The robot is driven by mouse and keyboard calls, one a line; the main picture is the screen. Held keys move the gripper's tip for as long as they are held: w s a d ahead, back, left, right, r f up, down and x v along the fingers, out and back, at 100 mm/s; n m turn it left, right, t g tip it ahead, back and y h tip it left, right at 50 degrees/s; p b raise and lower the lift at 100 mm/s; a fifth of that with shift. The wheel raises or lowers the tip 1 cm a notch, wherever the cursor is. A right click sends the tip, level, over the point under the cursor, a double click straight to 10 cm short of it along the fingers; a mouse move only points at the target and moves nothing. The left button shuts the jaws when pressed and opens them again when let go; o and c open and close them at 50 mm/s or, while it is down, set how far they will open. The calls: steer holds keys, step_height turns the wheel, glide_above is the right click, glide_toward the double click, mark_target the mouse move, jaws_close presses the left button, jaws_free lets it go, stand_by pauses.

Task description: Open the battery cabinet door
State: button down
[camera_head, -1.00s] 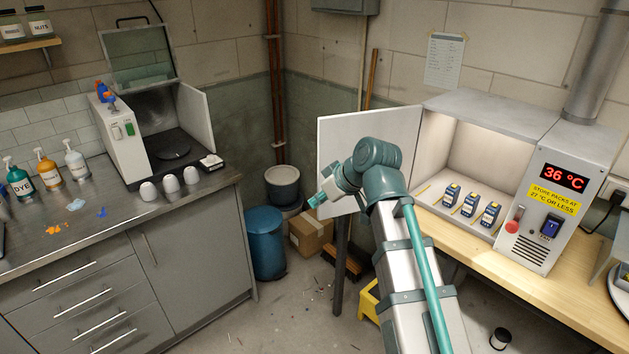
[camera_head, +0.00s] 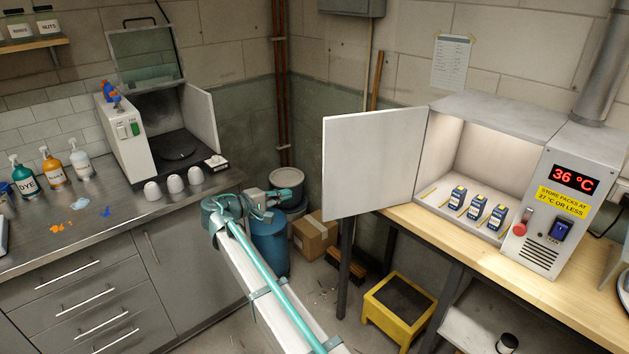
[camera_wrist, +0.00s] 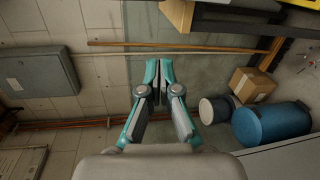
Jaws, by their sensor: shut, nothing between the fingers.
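The battery cabinet (camera_head: 490,120) stands on the wooden bench at the right. Its white door (camera_head: 368,160) hangs wide open to the left of the lit interior. Several dark blue battery packs (camera_head: 477,208) stand inside on the cabinet floor. The cabinet's front panel reads 36 °C (camera_head: 571,179), above a yellow label. My gripper (camera_head: 292,192) is left of the door and apart from it, near the blue bin. In the wrist view my gripper (camera_wrist: 158,68) is shut and empty, with the wall and floor corner beyond it.
A grey counter (camera_head: 90,245) with bottles and white cups runs along the left. A blue bin (camera_head: 270,245), a cardboard box (camera_head: 315,235) and a yellow step stool (camera_head: 400,305) stand on the floor. A grey wall box (camera_wrist: 38,72) shows in the wrist view.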

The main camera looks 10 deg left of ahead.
steer(key=w+d+r+m+t+h+p, duration=0.1)
steer(key=w+d+r+p, duration=0.3)
steer(key=w+d, duration=0.4)
steer(key=s, duration=0.2)
steer(key=s+d+p, duration=0.1)
steer(key=s, duration=0.1)
steer(key=shift+s+f, duration=0.1)
steer(key=shift+f, duration=0.05)
stand_by(0.3)
